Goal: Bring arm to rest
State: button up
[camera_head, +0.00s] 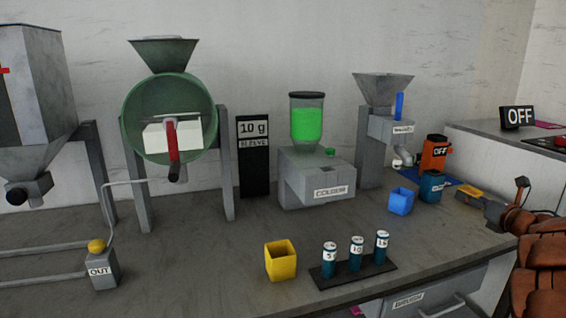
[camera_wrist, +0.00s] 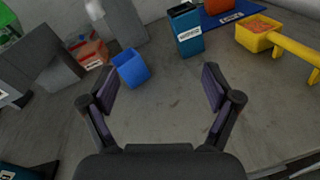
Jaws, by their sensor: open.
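My gripper (camera_wrist: 160,90) is open and empty in the wrist view, its two dark fingers apart over bare grey bench. In the head view my gripper (camera_head: 497,212) is at the right side above the bench, with my arm reaching in from the right edge. A blue cup (camera_wrist: 131,69) stands beyond the fingers, left of centre, and is clear of them. A yellow scoop (camera_wrist: 256,37) with orange granules in it lies at the upper right, apart from the fingers.
A teal container (camera_head: 431,187) and an orange one (camera_head: 435,153) stand behind my gripper. A yellow cup (camera_head: 281,263) and a black rack (camera_head: 327,282) with labelled cylinders are near the front edge. Machines line the wall, including the colour unit (camera_head: 318,180). The central bench is mostly clear.

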jog(key=s+r+m+g+h, duration=0.35)
jog(key=r+m+h, duration=0.25)
jog(key=m+h, duration=0.65)
jog(key=s+a+f+m+g+y, duration=0.3)
jog(key=s+a+f+m+g, duration=0.2)
jog(key=s+a+f+m, duration=0.5)
jog(key=s+a+f+m+g+y, duration=0.45)
jog(key=s+a+f+m, duration=0.3)
jog(key=s+a, duration=0.5)
jog(key=s+a+f+m+g+y, duration=0.35)
jog(key=s+a+g, duration=0.35)
jog(key=s+a, duration=1.1)
notch_tip(320, 180, up, 22)
jog(key=s+t+p, duration=0.1)
jog(key=s+p, duration=0.1)
jog(key=p, duration=1.9)
jog(key=shift+s+d, duration=0.15)
jog(key=shift+d, duration=0.05)
